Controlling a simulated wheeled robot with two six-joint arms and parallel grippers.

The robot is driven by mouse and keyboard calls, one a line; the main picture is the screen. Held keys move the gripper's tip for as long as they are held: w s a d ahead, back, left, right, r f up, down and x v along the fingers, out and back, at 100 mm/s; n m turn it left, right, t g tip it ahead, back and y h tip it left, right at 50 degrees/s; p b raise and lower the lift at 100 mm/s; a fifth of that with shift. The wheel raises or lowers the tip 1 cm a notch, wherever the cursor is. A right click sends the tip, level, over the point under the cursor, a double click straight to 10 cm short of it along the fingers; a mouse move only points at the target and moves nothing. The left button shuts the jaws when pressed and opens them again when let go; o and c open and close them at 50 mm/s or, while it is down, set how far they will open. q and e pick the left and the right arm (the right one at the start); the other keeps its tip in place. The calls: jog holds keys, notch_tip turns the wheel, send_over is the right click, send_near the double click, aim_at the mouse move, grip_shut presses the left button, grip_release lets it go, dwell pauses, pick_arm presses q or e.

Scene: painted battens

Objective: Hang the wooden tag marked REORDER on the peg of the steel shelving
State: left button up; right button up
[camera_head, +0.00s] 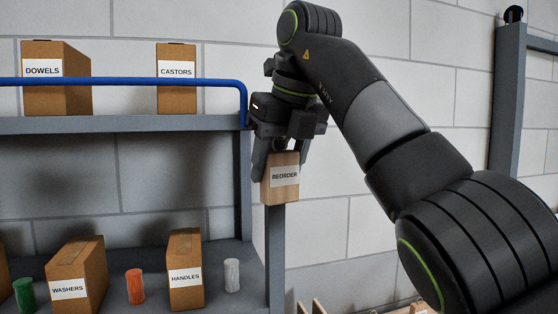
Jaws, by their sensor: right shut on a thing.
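The wooden tag marked REORDER (281,190) is a light brown block with a white label, right of centre in the head view. My right gripper (281,146) points down and is shut on the tag's upper part. The tag hangs roughly upright in front of the top of a grey post (275,260) of the steel shelving (120,124). I cannot make out the peg; the tag or gripper may hide it. I cannot tell whether the tag touches the post. My left gripper is not in view.
A blue rail (150,82) runs along the upper shelf, before the DOWELS box (55,92) and CASTORS box (176,98). Below stand the WASHERS box (78,265), HANDLES box (185,290), and green, orange and white spools. Another grey post (507,95) stands right.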

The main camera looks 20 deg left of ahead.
jog(key=shift+w+d, duration=0.1)
dwell(0.3)
jog(key=o, duration=1.1)
jog(key=shift+r, duration=0.1)
